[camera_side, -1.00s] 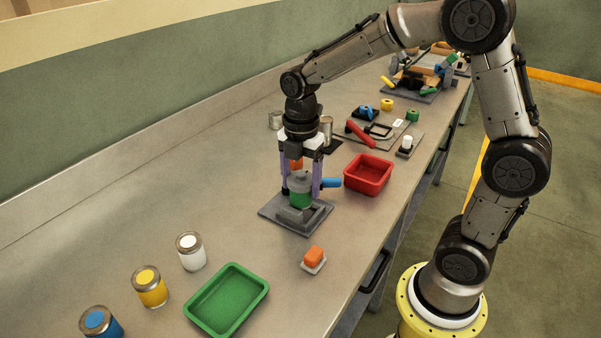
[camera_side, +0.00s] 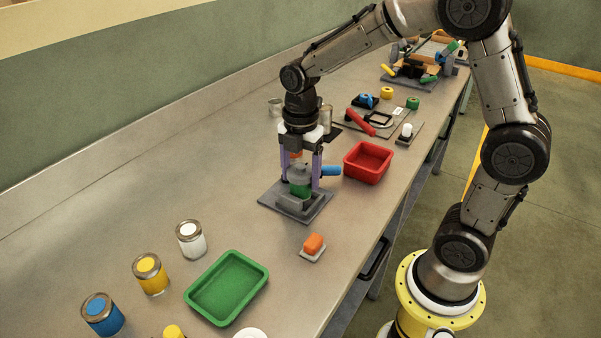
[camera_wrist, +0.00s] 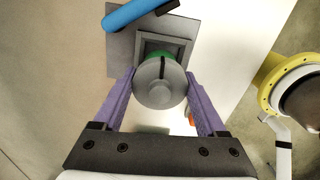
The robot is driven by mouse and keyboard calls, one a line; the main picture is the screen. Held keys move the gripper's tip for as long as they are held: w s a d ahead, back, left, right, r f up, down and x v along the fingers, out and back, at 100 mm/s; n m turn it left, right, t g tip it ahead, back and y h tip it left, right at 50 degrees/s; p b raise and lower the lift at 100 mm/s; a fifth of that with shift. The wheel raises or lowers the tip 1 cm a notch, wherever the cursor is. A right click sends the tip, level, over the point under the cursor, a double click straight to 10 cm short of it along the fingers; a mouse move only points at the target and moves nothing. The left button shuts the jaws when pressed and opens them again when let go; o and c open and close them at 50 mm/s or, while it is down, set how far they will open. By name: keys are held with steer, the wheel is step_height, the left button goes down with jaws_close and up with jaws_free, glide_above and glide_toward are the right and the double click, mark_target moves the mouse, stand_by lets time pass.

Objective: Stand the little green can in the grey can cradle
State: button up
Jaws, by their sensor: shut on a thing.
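The little green can (camera_side: 300,190) has a green body and a grey domed top. My gripper (camera_side: 302,187), with purple fingers, is shut on it and holds it upright at the grey can cradle (camera_side: 292,205). The can's lower end is at the cradle's raised block; I cannot tell whether it is seated. In the wrist view the can's grey top (camera_wrist: 160,84) sits between the fingertips (camera_wrist: 160,83). The cradle's square rim (camera_wrist: 146,42) shows beyond it, partly hidden by the can.
A blue cylinder (camera_side: 331,171) is close to the right finger. A red tray (camera_side: 368,162) stands to the right. The table left of the cradle is clear.

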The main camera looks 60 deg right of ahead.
steer(key=shift+f, duration=1)
stand_by(1.3)
steer(key=o, duration=1.4)
steer(key=shift+o, duration=0.2)
steer(key=shift+r, duration=4.55)
